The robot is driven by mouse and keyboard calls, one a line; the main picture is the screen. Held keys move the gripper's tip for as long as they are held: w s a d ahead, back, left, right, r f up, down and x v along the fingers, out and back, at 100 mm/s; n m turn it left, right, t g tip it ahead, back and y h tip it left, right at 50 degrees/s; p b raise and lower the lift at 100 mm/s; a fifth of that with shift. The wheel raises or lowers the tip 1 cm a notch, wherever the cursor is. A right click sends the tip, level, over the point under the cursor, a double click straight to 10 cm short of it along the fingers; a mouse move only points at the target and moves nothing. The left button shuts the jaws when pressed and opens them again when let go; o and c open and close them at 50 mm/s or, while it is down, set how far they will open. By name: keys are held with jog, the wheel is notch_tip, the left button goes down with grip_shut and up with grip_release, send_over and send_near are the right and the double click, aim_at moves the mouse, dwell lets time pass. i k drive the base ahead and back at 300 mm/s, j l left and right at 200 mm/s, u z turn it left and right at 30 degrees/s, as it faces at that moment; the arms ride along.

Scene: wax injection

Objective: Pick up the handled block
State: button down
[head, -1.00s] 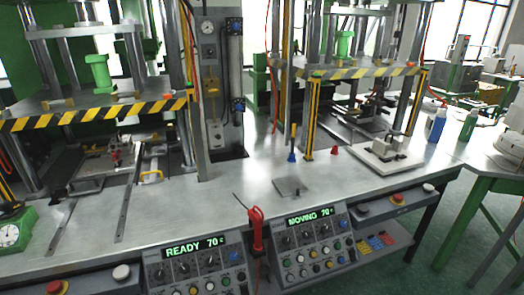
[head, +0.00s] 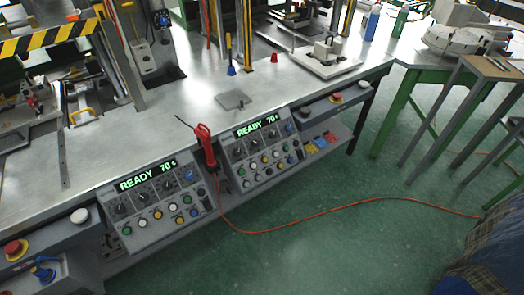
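My gripper is not in view. A light block with a darker upright part on top (head: 327,48) rests on a white plate (head: 345,66) at the right end of the metal bench. A yellow handle (head: 85,112) shows at the left press, on or beside a low metal part. A flat grey plate with a small raised piece (head: 234,100) lies on the bench in the middle. I cannot tell for certain which of these is the handled block.
A red-handled tool (head: 206,145) hangs at the edge. Its red cable (head: 330,208) crosses the green floor. A wooden-topped table (head: 500,68) and blue plaid cloth (head: 495,245) are at right.

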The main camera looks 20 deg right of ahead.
aim_at(328, 52)
jog(key=i+j+z, duration=0.1)
jog(key=i+z, duration=0.25)
jog(key=i+j+z, duration=0.15)
jog(key=z, duration=0.25)
jog(key=i+j+z, duration=0.35)
